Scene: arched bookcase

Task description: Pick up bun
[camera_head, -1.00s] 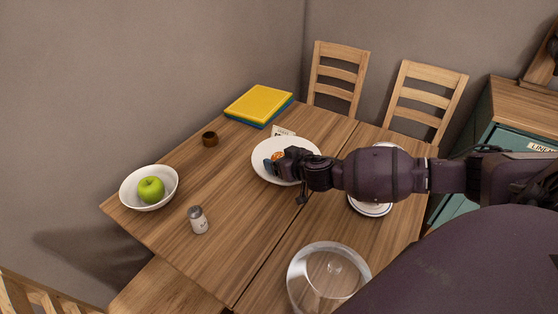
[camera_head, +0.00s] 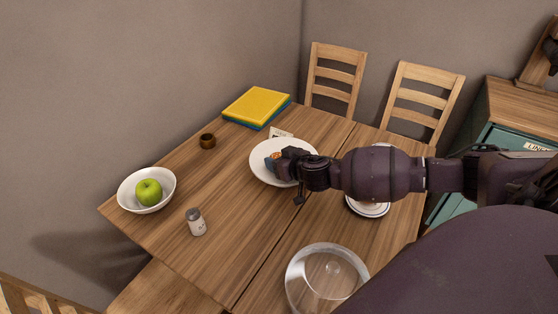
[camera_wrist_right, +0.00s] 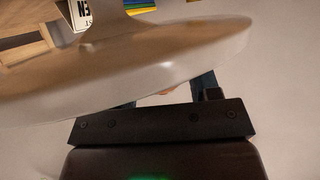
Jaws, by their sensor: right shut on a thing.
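The bun (camera_head: 275,156) shows only as a small orange-brown patch at the tip of my right gripper (camera_head: 273,160), over the white plate (camera_head: 262,148). My right gripper is shut on it, and the fingers hide most of it. The plate's pale underside or rim (camera_wrist_right: 110,70) fills much of that view. I cannot tell whether the bun touches the plate. My left gripper is not in view.
A white bowl (camera_head: 127,194) with a green apple (camera_head: 149,192), a shaker (camera_head: 195,223), a small brown cup (camera_head: 207,141) and yellow and blue books (camera_head: 257,105) stand on the table. A glass bowl (camera_head: 325,280) is near the front. Another plate (camera_head: 368,209) lies partly under my arm.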

